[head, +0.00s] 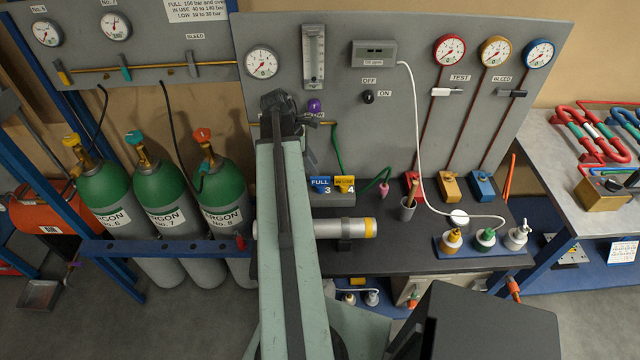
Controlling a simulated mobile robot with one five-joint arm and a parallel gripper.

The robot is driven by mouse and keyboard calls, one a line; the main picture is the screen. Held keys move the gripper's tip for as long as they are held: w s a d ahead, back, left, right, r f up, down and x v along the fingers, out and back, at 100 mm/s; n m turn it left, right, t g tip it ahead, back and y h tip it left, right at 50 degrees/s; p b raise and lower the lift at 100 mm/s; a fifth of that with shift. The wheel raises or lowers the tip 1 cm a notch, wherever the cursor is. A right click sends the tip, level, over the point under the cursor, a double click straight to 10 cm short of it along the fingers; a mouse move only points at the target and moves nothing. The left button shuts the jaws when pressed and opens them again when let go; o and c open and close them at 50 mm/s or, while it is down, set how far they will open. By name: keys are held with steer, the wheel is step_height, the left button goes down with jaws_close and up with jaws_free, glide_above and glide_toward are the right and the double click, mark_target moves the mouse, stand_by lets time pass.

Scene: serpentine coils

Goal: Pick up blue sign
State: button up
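The blue sign (320,184) reads "FULL" in white. It stands at the left end of a grey block marked 3 and 4, on the dark bench against the grey panel. A yellow sign (344,184) stands right beside it, above the 4. My arm reaches up through the middle of the picture, and its dark end with my gripper (281,106) is in front of the panel, above and left of the blue sign in the picture. The fingers are not clearly visible. I see no sign held there.
A silver and yellow cylinder (352,228) lies on the bench in front of the signs, partly behind my arm. A grey cup (408,208) and a white cable (415,130) are to the right. Green gas bottles (222,190) stand at the left behind a blue rail (165,246).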

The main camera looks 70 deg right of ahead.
mark_target(319, 177)
steer(key=b+x, duration=0.4)
steer(key=x, duration=0.1)
steer(key=b+x, duration=0.2)
steer(key=shift+w+f+b, duration=0.2)
steer(key=shift+f+b, duration=0.2)
steer(key=shift+f, duration=0.05)
steer(key=shift+r, duration=0.2)
steer(key=shift+c, duration=0.3)
jaws_close()
